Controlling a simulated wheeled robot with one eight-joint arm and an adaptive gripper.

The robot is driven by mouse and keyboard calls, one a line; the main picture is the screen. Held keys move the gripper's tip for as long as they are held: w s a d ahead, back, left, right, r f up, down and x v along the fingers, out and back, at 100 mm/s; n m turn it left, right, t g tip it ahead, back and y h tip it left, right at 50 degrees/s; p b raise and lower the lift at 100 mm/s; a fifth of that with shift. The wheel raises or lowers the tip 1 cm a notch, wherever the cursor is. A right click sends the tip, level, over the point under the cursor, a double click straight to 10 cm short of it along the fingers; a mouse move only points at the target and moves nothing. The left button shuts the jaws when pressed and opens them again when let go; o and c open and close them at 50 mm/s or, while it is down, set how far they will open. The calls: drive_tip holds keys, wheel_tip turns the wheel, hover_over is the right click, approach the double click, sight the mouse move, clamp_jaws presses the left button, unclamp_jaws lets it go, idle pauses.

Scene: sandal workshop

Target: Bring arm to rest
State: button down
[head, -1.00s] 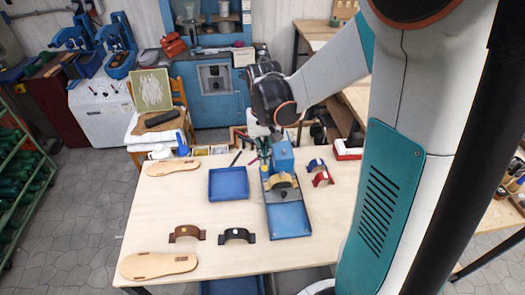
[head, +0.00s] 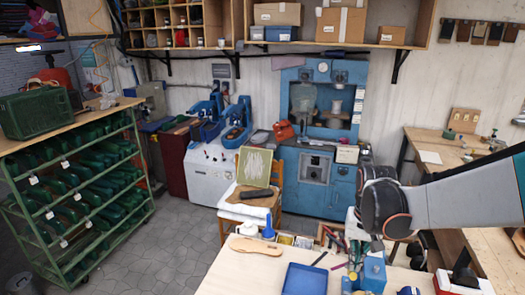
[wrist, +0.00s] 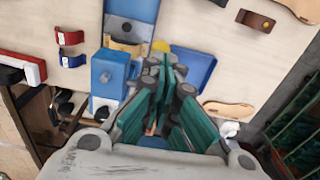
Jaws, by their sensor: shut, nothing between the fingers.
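My gripper (wrist: 168,75) is shut with teal fingers together and nothing between them. In the wrist view it points over the worktable, beside a blue block-shaped fixture (wrist: 110,75) and overlapping the near side of a blue tray (wrist: 196,62). I cannot tell its exact height above them. In the head view my arm reaches in from the right, its dark wrist above the table's far edge. The blue fixture (head: 375,272) and blue tray (head: 304,281) show at the bottom of that view, partly cut off by its edge.
A tan sole (head: 257,246) lies on the worktable (head: 228,272). A green rack (head: 75,200) stands left, with open floor between.

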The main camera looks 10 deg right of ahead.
drive_tip(key=s+a+f+n+t+b, duration=0.4)
drive_tip(key=s+a+f+t+b, duration=0.3)
drive_tip(key=b, duration=1.6)
drive_tip(key=s+a+f, duration=0.3)
drive_tip(key=s+f, duration=0.3)
drive_tip(key=shift+s+f+b, duration=0.2)
drive_tip(key=shift+f+b, duration=0.1)
drive_tip(key=shift+d, duration=0.15)
